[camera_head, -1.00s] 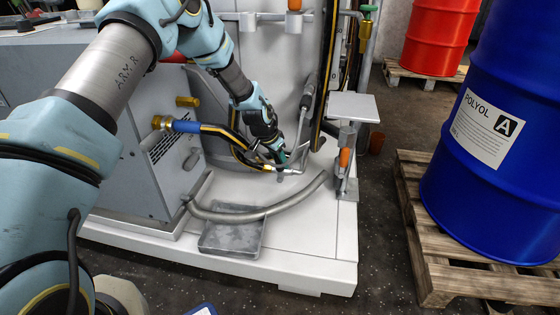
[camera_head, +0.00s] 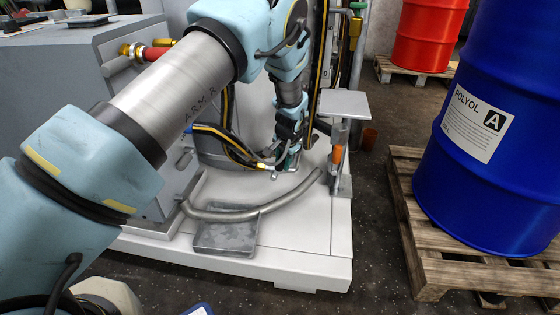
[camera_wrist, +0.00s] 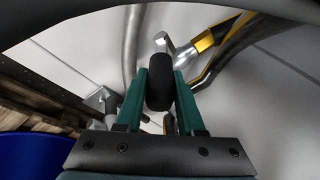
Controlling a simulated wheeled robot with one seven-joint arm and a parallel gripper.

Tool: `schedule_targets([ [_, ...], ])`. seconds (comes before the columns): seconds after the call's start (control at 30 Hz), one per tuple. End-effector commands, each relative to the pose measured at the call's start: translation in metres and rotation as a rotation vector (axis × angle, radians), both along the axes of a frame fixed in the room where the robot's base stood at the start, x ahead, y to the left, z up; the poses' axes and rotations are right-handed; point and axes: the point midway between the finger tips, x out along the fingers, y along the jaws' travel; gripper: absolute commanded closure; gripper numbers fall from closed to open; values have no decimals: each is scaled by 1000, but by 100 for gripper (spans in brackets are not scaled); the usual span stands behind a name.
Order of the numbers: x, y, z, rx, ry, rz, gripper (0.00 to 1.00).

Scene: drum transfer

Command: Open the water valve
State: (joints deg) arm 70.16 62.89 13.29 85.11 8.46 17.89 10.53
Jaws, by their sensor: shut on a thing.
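In the wrist view, my gripper (camera_wrist: 160,76) has its two green fingers shut on a black rounded handle (camera_wrist: 159,90). A bright metal piece (camera_wrist: 163,41) shows just beyond the handle's far end. In the head view, my gripper (camera_head: 289,158) is low over the white platform, beside the black-and-yellow hose (camera_head: 228,145). The hose and its metal fitting also show in the wrist view (camera_wrist: 205,42), just right of the fingers. The valve body cannot be made out clearly behind my wrist and fingers.
A curved grey pipe (camera_head: 250,214) and a grey tray (camera_head: 226,238) lie in front of my gripper. A small raised plate (camera_head: 344,103) and an orange handle (camera_head: 337,154) stand to its right. A blue drum (camera_head: 490,150) sits on a wooden pallet (camera_head: 440,278) farther right.

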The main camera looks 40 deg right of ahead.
Motion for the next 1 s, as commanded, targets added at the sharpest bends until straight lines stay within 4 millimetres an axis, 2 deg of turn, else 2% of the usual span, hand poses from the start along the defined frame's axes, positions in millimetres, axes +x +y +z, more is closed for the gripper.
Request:
schedule_targets([
  [0.33, -1, 3, -4, 15, -3, 4, 100],
  [0.37, -1, 3, -4, 14, -3, 3, 62],
  [0.6, -1, 2, -2, 11, -5, 2, 35],
  [0.87, -1, 1, 0, 7, -5, 1, 33],
  [1.0, -4, 1, 11, 6, -6, 1, 33],
])
